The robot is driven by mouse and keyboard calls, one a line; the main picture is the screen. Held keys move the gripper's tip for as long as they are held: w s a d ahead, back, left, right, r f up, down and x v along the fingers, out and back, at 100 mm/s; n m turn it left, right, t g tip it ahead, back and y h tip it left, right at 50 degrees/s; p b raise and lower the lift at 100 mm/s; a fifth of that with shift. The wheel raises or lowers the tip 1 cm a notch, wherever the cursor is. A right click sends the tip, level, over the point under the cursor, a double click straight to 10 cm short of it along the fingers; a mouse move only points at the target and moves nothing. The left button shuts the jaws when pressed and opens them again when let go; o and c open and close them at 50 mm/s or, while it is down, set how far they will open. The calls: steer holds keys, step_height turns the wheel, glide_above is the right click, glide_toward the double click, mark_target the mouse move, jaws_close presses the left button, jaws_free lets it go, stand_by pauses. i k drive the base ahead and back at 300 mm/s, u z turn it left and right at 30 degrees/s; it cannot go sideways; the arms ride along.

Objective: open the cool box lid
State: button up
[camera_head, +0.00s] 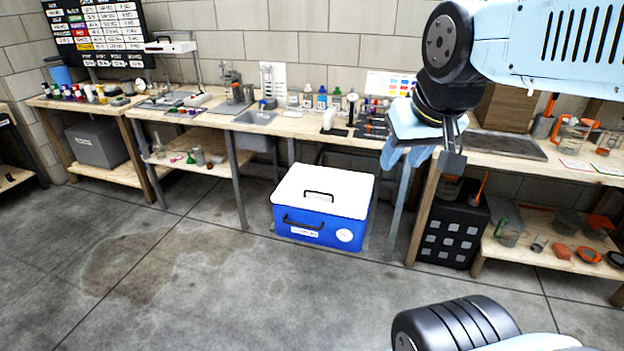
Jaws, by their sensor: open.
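The cool box (329,231) is blue and stands on the concrete floor in front of the workbench, a little right of the picture's middle. Its white lid (345,184) is closed, with a dark handle (319,195) on top. Another dark handle (303,222) is on the blue front, beside labels. My gripper (405,156) is at the upper right, pointing down, above and to the right of the lid and apart from it. It is open, with nothing seen between its light blue fingers.
A long wooden workbench (200,118) runs along the block wall, crowded with bottles and tools. A black crate-like box (453,232) stands under the bench to the right. Bench legs stand close around the cool box. The floor (190,290) in front and to the left is clear.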

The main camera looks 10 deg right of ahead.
mark_target(344, 193)
steer(key=z, duration=0.35)
steer(key=i, duration=1.25)
steer(key=u, duration=0.1)
